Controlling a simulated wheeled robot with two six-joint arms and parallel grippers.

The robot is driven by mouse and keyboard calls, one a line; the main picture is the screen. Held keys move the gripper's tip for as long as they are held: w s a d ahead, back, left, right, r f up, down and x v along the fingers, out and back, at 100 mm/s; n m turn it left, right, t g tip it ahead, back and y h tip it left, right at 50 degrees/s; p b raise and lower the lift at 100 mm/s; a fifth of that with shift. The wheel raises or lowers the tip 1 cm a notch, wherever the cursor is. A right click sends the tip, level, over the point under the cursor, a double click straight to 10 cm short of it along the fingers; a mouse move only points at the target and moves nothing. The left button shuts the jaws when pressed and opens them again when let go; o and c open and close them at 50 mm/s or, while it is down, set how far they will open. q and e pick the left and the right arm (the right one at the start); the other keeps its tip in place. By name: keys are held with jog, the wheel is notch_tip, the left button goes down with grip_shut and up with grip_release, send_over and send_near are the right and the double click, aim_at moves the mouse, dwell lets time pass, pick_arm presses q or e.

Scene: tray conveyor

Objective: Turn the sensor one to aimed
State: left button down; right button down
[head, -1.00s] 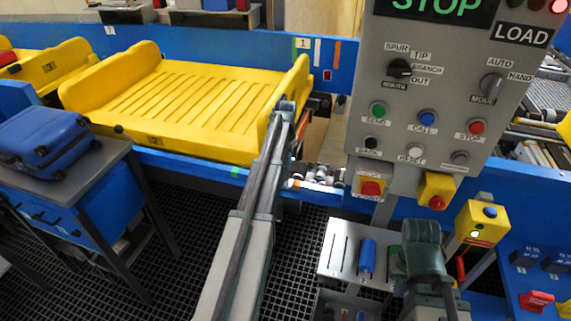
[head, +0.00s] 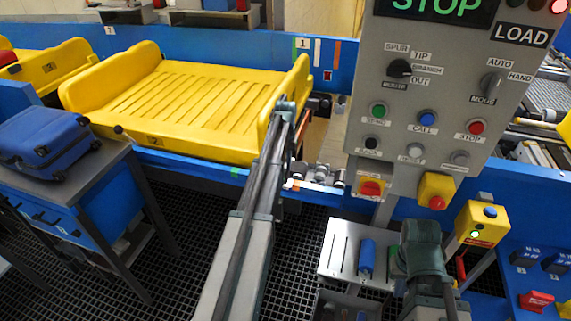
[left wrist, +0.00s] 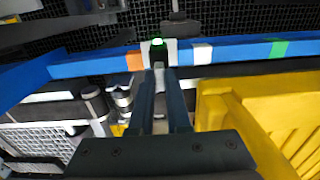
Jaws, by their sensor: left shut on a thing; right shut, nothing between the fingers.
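The sensor (left wrist: 158,46) is a small dark block with a green light on top, at the blue rail in the left wrist view. My left gripper (left wrist: 158,70) is shut on it, with both fingers running up to it. Which way the sensor faces is too small to tell. In the head view my left arm crosses the middle and hides the fingertips and sensor. My right gripper (head: 423,262) is low at right, below the control panel; it is shut and empty, its fingertips mostly hidden by its own wrist.
A blue rail (left wrist: 232,48) with orange, white and green marks runs past the sensor. A yellow tray (head: 185,100) lies close beside my left arm. The grey control panel (head: 440,100) stands at right. A blue suitcase (head: 42,140) rests on a bench at left.

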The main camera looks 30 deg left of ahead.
aim_at(285, 165)
pick_arm(q)
jog(key=c, duration=0.9)
grip_release()
jog(key=shift+r, duration=0.1)
notch_tip(285, 165, up, 14)
jog(key=p, duration=1.3)
jog(key=shift+f+p, duration=0.2)
jog(key=shift+p, duration=0.2)
